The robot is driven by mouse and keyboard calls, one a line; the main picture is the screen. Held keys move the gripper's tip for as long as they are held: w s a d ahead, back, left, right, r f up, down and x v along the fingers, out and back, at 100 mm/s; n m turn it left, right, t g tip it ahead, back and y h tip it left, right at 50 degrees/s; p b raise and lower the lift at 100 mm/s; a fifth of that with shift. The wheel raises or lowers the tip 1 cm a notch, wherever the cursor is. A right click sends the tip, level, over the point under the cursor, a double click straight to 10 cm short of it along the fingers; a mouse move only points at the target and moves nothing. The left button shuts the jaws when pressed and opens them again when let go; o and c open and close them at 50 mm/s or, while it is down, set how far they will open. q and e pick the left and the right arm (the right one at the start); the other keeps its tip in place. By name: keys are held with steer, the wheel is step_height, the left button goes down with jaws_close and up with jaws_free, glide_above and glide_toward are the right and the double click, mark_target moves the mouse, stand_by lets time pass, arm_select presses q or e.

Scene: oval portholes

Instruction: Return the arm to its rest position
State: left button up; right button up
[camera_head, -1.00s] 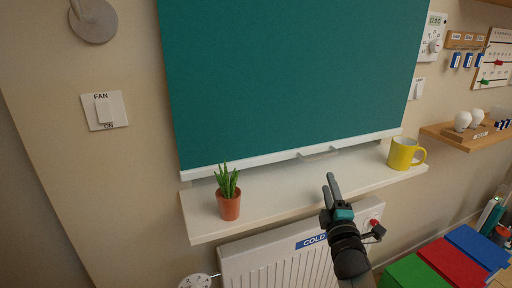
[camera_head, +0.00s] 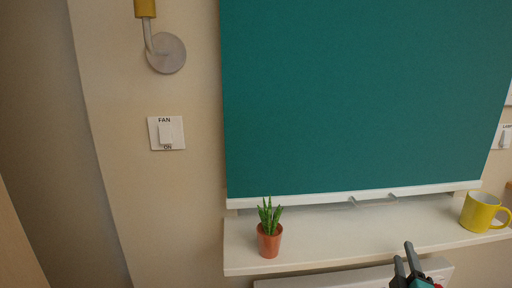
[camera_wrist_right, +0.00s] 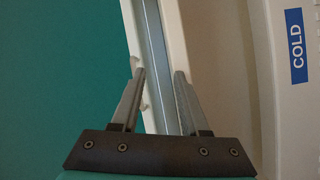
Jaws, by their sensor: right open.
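My right gripper (camera_head: 404,262) shows at the bottom edge of the head view, in front of the white shelf (camera_head: 335,236), with most of its arm cut off by the frame. In the right wrist view its two fingers (camera_wrist_right: 160,98) stand apart with nothing between them. The shelf edge and the bottom bar of the green blind lie beyond the fingers there. My left gripper is in neither view.
A potted plant (camera_head: 269,238) stands on the shelf's left part and a yellow mug (camera_head: 480,212) at its right end. A green blind (camera_head: 365,95) hangs above. A fan switch (camera_head: 166,133) and a wall lamp (camera_head: 166,54) are on the left wall. A radiator (camera_wrist_right: 296,120) is below the shelf.

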steer(key=s+a+f+m+g+y, duration=0.2)
steer(key=s+a+f+m+g, duration=0.15)
steer(key=s+a, duration=0.45)
steer(key=s+a+f+m+g+y, duration=0.2)
steer(key=s+a+f+g, duration=0.25)
steer(key=s, duration=0.65)
steer(key=s+a+f+m+g+y, duration=0.25)
steer(key=s+a+f+g, duration=0.25)
steer(key=s, duration=0.5)
step_height(320, 180, down, 24)
steer(key=s+g, duration=0.2)
steer(key=s, duration=0.1)
steer(key=s+d+f+b, duration=0.1)
steer(key=s+d+f, duration=0.1)
steer(key=s+f, duration=1.1)
steer(key=shift+s+d+g, duration=0.4)
steer(key=shift+s, duration=0.25)
steer(key=shift+h, duration=0.25)
